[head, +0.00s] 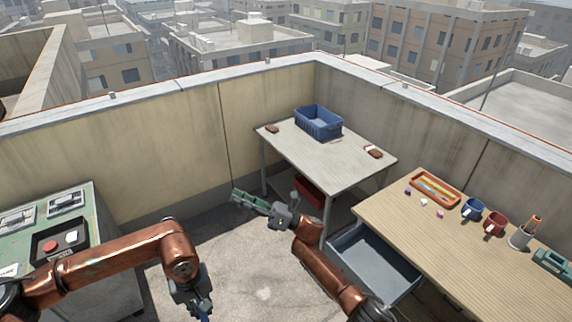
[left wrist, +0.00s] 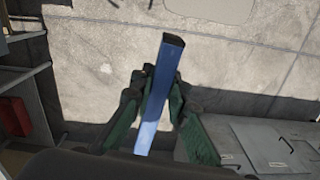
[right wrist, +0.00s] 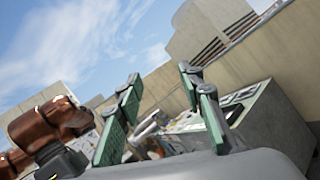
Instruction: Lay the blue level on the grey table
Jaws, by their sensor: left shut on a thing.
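The blue level (left wrist: 160,95) is a long blue bar with a dark end cap, held between the green fingers of my left gripper (left wrist: 158,88). In the head view my left gripper (head: 196,300) is low, left of centre, pointing down, with a bit of blue at the bottom edge. The grey table (head: 312,158) stands in the parapet corner, beyond and right of the left gripper. My right gripper (head: 248,200) is in front of this table's left side. In the right wrist view its fingers (right wrist: 160,90) are apart with nothing between them.
The grey table carries a blue crate (head: 318,123) and small brown items (head: 373,151) (head: 272,128); its front middle is bare. A green-topped cabinet (head: 85,225) stands left.

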